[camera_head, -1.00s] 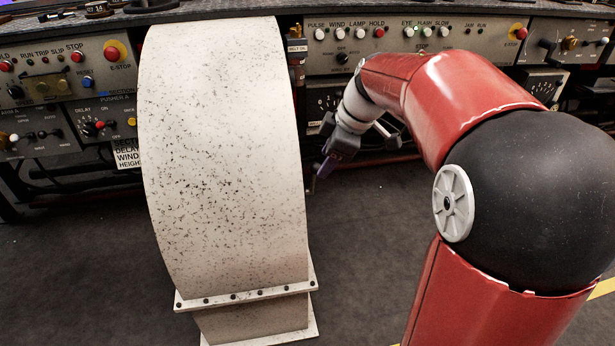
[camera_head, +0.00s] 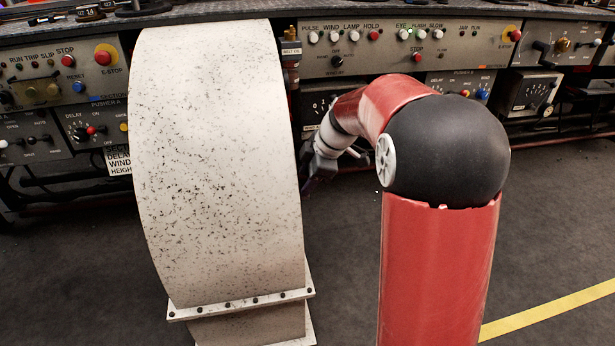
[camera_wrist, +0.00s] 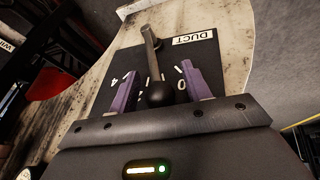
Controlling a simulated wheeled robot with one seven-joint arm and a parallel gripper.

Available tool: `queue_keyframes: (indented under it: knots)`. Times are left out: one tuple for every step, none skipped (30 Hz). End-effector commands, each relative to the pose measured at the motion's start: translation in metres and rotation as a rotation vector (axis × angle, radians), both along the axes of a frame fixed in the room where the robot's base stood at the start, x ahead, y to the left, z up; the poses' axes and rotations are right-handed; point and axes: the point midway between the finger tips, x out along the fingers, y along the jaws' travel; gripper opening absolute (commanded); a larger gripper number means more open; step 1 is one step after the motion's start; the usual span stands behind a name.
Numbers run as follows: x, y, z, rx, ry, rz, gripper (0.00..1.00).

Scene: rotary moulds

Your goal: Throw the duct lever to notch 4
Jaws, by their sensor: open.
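The duct lever (camera_wrist: 152,60) shows in the wrist view as a metal shaft ending in a black ball knob. It is on a dark plate (camera_wrist: 128,62) with an upside-down DUCT label (camera_wrist: 194,39). A 4 is marked on the left and 1 and 0 on the right; other marks are hidden and I cannot tell the lever's exact notch. In the head view my gripper (camera_head: 312,174) is beside the speckled cream duct (camera_head: 215,150), which hides the lever.
A long control console (camera_head: 350,58) with buttons and knobs runs along the back. The E-stop buttons (camera_head: 104,57) are at its left and right. Dark floor (camera_head: 540,230) with a yellow line (camera_head: 550,312) is open at the right.

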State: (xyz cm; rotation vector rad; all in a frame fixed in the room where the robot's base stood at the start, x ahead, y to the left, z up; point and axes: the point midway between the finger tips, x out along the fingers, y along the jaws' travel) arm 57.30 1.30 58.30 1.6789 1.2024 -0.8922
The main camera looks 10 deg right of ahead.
Motion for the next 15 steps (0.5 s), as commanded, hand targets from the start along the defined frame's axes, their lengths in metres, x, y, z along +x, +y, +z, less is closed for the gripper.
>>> queue_keyframes:
  knots:
    - [0.0, 0.0, 0.0, 0.0, 0.0, 0.0, 0.48]
    - [0.0, 0.0, 0.0001, 0.0, 0.0, 0.0, 0.48]
    - [-0.0001, 0.0, 0.0001, 0.0, 0.0, 0.0, 0.48]
    - [-0.0001, 0.0, 0.0001, 0.0, 0.0, 0.0, 0.47]
    - [-0.0002, -0.0001, 0.0002, 0.0, 0.0, 0.0, 0.43]
    - [-0.0002, -0.0001, 0.0002, 0.0, 0.0, 0.0, 0.38]
    - [-0.0002, -0.0001, 0.0002, 0.0, 0.0, 0.0, 0.34]
    - [-0.0002, -0.0002, 0.0002, 0.0, 0.0, 0.0, 0.3]
    - [-0.0002, -0.0002, 0.0002, 0.0, 0.0, 0.0, 0.25]
    - [-0.0002, -0.0001, 0.0002, 0.0, 0.0, 0.0, 0.21]
    - [-0.0002, -0.0001, 0.0002, 0.0, 0.0, 0.0, 0.17]
    - [-0.0002, -0.0002, 0.0002, 0.0, 0.0, -0.001, 0.12]
    - [-0.0002, -0.0002, 0.0003, 0.0, 0.0, -0.001, 0.08]
    - [-0.0002, -0.0002, 0.0003, 0.0, 0.001, -0.001, 0.04]
    - [-0.0002, -0.0002, 0.0003, 0.0, 0.0, -0.001, 0.0]
